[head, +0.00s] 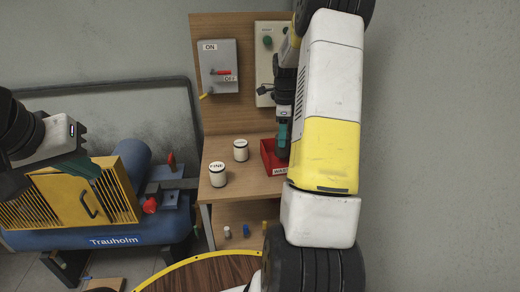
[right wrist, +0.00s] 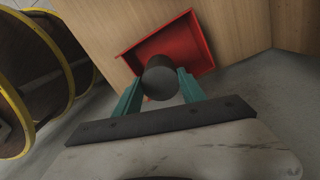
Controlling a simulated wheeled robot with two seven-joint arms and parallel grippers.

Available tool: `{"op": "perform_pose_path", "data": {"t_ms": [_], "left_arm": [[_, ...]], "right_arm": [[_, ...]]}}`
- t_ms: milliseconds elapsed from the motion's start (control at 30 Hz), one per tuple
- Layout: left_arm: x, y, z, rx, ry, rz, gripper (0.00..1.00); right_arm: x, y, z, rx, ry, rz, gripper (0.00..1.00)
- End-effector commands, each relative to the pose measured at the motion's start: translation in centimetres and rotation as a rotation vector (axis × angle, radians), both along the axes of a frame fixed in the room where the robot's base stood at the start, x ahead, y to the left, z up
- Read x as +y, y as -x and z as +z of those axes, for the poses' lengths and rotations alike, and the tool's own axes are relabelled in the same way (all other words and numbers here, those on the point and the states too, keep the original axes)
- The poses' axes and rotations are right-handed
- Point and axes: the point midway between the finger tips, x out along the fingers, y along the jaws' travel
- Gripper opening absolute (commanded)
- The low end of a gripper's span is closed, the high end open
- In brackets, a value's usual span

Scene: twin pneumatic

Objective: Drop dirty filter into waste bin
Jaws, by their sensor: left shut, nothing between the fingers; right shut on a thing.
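My right gripper (right wrist: 155,90) is shut on a dark cylindrical filter (right wrist: 160,78), gripped between its teal fingers. The filter is in front of the open red waste bin (right wrist: 196,45) in the right wrist view; I cannot tell its exact height above the bin. In the head view the red bin (head: 268,158) stands at the right of the wooden bench, its label partly hidden by my right arm. My right gripper (head: 283,140) is over the bin there, and the filter cannot be made out. My left gripper (head: 86,168) is shut and empty at the left, in front of the yellow grille.
Two white canisters, one marked FINE (head: 217,175) and another (head: 240,150), stand on the bench left of the bin. A switch box (head: 219,66) is on the back panel. A blue compressor (head: 115,240) stands left. Small items lie on the lower shelf (head: 240,240).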

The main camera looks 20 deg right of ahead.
Motion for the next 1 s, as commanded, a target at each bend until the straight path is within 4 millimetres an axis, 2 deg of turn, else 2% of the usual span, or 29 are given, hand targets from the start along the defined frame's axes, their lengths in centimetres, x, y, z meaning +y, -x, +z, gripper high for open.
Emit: {"op": "perform_pose_path", "data": {"t_ms": [200,467,500,600,867,1000], "left_arm": [[0.0,-0.01,-0.01,0.0,0.0,0.0,0.0],[0.0,-0.01,-0.01,0.0,0.0,0.0,0.0],[0.0,-0.01,-0.01,0.0,0.0,0.0,0.0],[0.0,-0.01,-0.01,0.0,0.0,0.0,0.0],[0.0,-0.01,-0.01,0.0,0.0,0.0,0.0],[0.0,-0.01,-0.01,0.0,0.0,0.0,0.0]], "right_arm": [[0.05,0.01,-1.12,0.0,-0.001,0.0,0.06],[0.03,0.0,-1.18,-0.001,0.0,0.0,0.06],[0.03,0.0,-1.18,-0.001,0.0,0.0,0.56],[0.02,0.0,-1.17,-0.001,0.0,0.0,0.73],[0.02,0.0,-1.17,-0.001,0.0,0.0,0.73],[0.0,-0.08,-0.3,-0.004,0.001,0.0,0.73]]}}
